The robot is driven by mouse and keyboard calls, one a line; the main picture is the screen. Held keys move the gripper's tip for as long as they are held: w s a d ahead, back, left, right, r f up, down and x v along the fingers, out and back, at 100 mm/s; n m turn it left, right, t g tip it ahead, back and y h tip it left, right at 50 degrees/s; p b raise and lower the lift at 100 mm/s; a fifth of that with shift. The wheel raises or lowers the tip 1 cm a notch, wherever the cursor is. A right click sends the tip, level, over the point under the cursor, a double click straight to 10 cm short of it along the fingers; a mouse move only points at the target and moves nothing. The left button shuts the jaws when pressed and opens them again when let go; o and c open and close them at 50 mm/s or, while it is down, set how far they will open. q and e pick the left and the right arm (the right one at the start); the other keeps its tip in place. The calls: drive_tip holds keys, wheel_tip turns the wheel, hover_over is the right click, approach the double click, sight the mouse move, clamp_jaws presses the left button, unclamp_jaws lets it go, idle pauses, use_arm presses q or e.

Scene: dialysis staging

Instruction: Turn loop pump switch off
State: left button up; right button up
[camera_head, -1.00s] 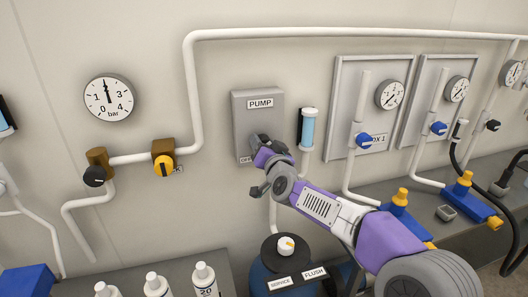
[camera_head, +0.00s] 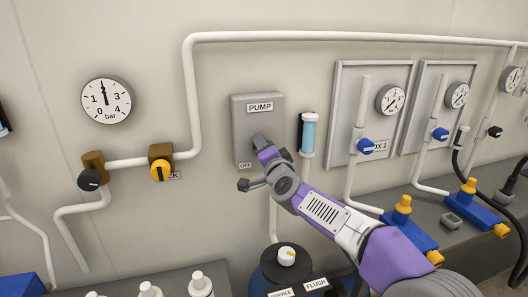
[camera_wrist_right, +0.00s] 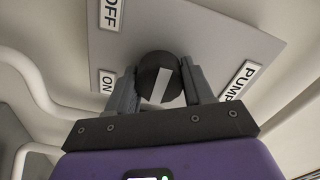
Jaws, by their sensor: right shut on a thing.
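The grey pump panel (camera_head: 270,124) is on the wall, with a PUMP label (camera_head: 260,107) at its top and an OFF label (camera_head: 245,166) at its lower left. My right gripper (camera_head: 262,144) is at the panel and hides the switch in the head view. In the right wrist view the switch is a round dark knob (camera_wrist_right: 152,78) with a white pointer stripe. My right gripper (camera_wrist_right: 160,88) has its fingers on either side of the knob, shut on it. The OFF label (camera_wrist_right: 112,14) and ON label (camera_wrist_right: 107,82) show beside it. My left gripper is out of view.
A blue-filled cylinder (camera_head: 308,134) hangs close to the panel's right. A blue tank with a white dial (camera_head: 287,256) stands below. More gauges, pipes and blue valves are at right.

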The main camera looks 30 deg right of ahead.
idle(0.4)
drive_tip(key=o, duration=1)
drive_tip(key=shift+s, duration=0.15)
drive_tip(key=v, duration=0.7)
drive_tip(key=shift+s+p, duration=0.2)
drive_tip(key=shift+p, duration=0.2)
